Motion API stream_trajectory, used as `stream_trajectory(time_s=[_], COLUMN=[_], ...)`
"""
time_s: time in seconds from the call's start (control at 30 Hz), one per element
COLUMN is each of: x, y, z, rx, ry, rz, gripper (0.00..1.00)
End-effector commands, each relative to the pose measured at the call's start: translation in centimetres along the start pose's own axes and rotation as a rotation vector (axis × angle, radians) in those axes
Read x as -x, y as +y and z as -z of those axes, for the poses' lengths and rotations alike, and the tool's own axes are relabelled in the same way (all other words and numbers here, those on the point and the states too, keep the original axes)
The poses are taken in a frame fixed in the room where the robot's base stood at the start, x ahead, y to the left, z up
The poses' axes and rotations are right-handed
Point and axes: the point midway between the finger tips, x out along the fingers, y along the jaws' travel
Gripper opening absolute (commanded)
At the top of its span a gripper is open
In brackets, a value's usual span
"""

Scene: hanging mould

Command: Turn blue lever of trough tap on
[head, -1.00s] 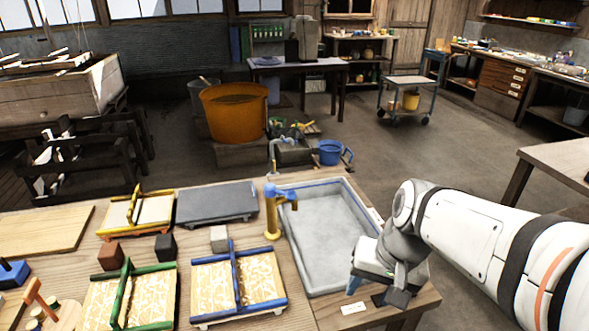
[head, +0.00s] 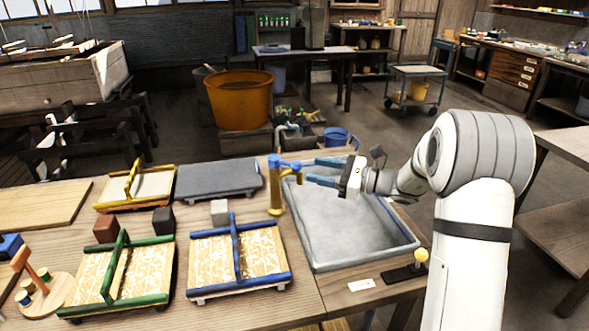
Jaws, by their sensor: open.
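The trough tap (head: 276,198) is a brass-yellow post standing at the left edge of the grey trough (head: 350,232), near its back corner. Its blue top and lever (head: 274,162) sit at the head of the post, with a short arm reaching right over the trough. My gripper (head: 312,171) is over the back part of the trough, to the right of the tap. Its two blue fingers are apart, pointing left towards the tap head, with nothing seen between them. The fingertips look close to the short arm; I cannot tell whether they touch it.
A blue-framed mould (head: 237,262) and a green-framed mould (head: 120,275) lie left of the trough. A yellow-framed mould (head: 135,190) and a dark grey slab (head: 219,180) lie behind. A small pale block (head: 220,211) stands left of the tap. The trough is clear inside.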

Motion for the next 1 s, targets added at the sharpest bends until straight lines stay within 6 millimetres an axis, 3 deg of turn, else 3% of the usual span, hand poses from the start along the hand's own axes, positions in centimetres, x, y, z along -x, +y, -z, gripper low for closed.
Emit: stream_trajectory(time_s=[0.4, 0.77, 1.0], x=[-6.2, -6.8, -6.8], y=[0.2, 0.1, 0.1], z=[-0.1, 0.0, 0.0], rx=[0.002, 0.002, 0.002], ry=[0.002, 0.003, 0.003], rz=[-0.005, -0.001, -0.002], gripper=[0.49, 0.49, 0.31])
